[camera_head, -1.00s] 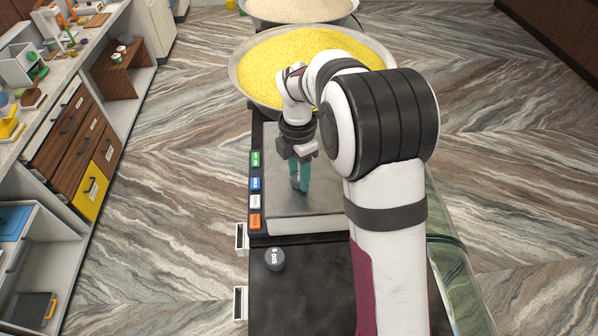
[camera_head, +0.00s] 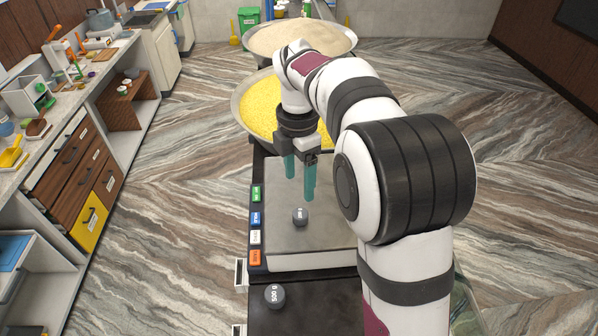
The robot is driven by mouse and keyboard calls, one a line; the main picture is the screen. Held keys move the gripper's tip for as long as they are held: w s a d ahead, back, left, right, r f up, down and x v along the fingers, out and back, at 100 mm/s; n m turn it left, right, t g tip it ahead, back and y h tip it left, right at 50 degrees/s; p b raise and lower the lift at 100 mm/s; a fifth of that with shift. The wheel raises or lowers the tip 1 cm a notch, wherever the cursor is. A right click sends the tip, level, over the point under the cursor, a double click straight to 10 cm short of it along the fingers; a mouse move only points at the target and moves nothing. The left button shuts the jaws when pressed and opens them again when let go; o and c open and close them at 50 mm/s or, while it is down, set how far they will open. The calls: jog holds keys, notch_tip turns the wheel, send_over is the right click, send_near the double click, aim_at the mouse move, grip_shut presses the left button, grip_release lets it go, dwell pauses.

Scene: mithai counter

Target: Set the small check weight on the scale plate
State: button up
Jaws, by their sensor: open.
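The small check weight (camera_head: 300,216), a dark grey rounded piece with a pale label, stands on the grey scale plate (camera_head: 280,184), left of the plate's middle toward the front. My gripper (camera_head: 300,188) is above and just behind it, with its two teal fingers apart and nothing between them. The fingers look clear of the weight. My arm hides the right part of the plate.
A larger dark weight marked 500 (camera_head: 274,295) stands on the black counter (camera_head: 310,310) in front of the scale. Colored buttons (camera_head: 256,217) line the scale's left edge. A wide pan of yellow grains (camera_head: 258,104) stands behind the scale.

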jog(key=s+d+r+m, duration=0.2)
jog(key=s+r+m, duration=0.2)
jog(key=s+m, duration=0.55)
jog(key=s+f+m+y, duration=0.1)
jog(key=s+f+m, duration=0.1)
jog(key=s+m, duration=0.7)
jog(key=s+f+m, duration=0.3)
jog(key=s+m, duration=0.7)
jog(key=s, duration=0.1)
jog(key=shift+s+d+f+y, duration=0.2)
jog(key=shift+d+f+y, duration=0.15)
jog(key=shift+d+y, duration=0.05)
